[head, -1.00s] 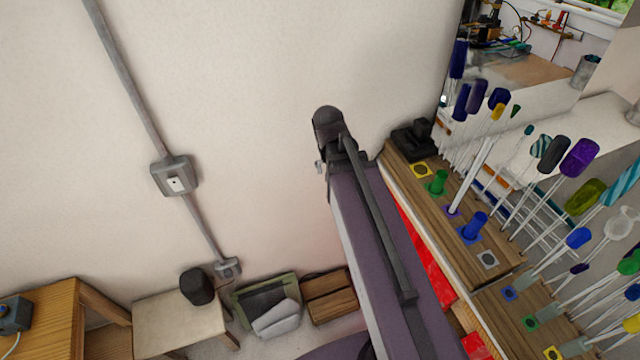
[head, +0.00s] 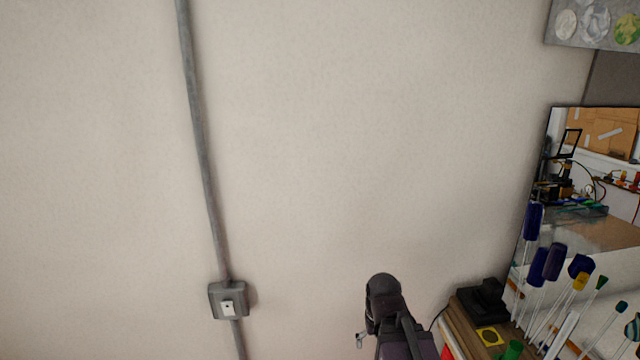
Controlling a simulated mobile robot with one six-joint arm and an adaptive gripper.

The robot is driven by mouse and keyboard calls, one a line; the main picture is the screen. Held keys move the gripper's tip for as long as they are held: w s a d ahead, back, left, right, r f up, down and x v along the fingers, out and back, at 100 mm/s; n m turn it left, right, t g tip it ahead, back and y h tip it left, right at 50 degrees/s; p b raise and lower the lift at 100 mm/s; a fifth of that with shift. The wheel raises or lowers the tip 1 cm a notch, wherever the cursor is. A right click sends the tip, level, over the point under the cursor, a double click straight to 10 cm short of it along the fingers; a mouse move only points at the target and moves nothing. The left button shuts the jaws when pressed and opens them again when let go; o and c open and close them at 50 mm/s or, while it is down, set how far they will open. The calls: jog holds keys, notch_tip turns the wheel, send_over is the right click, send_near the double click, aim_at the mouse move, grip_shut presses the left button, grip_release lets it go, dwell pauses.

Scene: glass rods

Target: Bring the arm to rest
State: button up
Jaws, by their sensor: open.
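My gripper does not show in the head view, so its jaws and anything near them are out of sight. Glass rods with coloured ends (head: 552,262) stand upright in a cluster at the lower right. They rise from a wooden block (head: 462,329) that is mostly cut off by the bottom edge. A yellow square with a dark round mark (head: 489,337) lies on the block, and a green piece (head: 512,350) shows beside it.
A bare pale wall fills most of the view. A conduit (head: 203,150) runs down to a grey switch box (head: 229,300). A black device (head: 482,300) sits on the block's end. A reflective panel (head: 600,215) stands behind the rods.

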notch_tip(320, 180, down, 21)
jog(key=b, duration=2)
jog(key=shift+f, duration=0.15)
jog(key=shift+a, duration=0.1)
jog(key=shift+c, duration=0.2)
